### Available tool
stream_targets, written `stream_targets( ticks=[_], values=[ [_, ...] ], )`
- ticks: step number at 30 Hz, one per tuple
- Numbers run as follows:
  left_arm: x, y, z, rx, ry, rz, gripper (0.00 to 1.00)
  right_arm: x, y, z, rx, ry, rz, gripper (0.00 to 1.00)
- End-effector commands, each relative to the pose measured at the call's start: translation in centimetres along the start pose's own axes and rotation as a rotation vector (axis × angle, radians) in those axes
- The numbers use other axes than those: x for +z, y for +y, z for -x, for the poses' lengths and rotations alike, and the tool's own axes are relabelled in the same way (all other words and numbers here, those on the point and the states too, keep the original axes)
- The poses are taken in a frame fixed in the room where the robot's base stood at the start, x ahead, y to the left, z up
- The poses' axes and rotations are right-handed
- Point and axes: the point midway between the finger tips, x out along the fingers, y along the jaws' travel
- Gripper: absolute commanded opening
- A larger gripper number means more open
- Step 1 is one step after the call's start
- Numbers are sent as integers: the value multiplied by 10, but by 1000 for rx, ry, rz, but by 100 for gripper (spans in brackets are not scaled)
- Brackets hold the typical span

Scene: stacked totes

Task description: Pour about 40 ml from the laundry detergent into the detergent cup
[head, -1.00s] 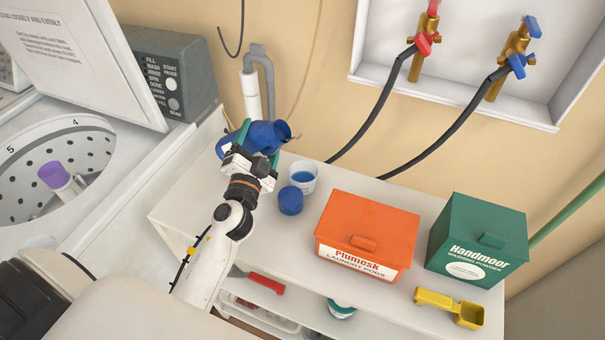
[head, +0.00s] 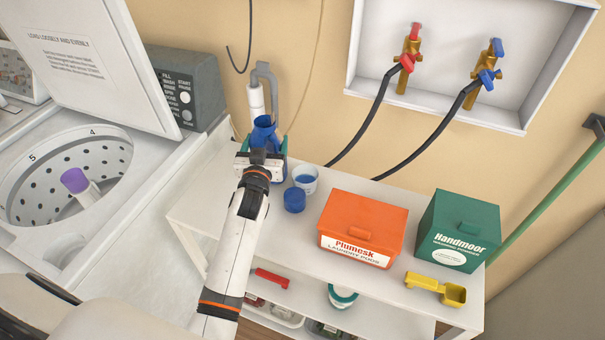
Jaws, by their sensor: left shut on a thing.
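The laundry detergent is a blue bottle (head: 263,134) at the back left of the white shelf unit in the head view. It stands about upright with its open neck up; my gripper hides its lower part, so I cannot tell whether it touches the shelf. A blue cap (head: 294,201) lies in front of the cup. My right gripper is not in view.
An orange pods box (head: 362,225), a green powder box (head: 457,232) and a yellow scoop (head: 437,287) stand to the right on the shelf top. A grey standpipe (head: 265,85) rises behind the bottle. The open washer (head: 70,170) is at left.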

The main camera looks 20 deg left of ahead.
Motion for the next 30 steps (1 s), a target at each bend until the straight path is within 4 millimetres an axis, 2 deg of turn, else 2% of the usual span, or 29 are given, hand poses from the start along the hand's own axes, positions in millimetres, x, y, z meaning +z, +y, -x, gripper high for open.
stream_targets(
  ticks=[1,30],
  values=[
    [4,0,-1,-1,-9,2,16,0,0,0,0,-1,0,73],
    [4,0,0,-1,-10,-2,16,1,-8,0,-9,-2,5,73]
  ],
)
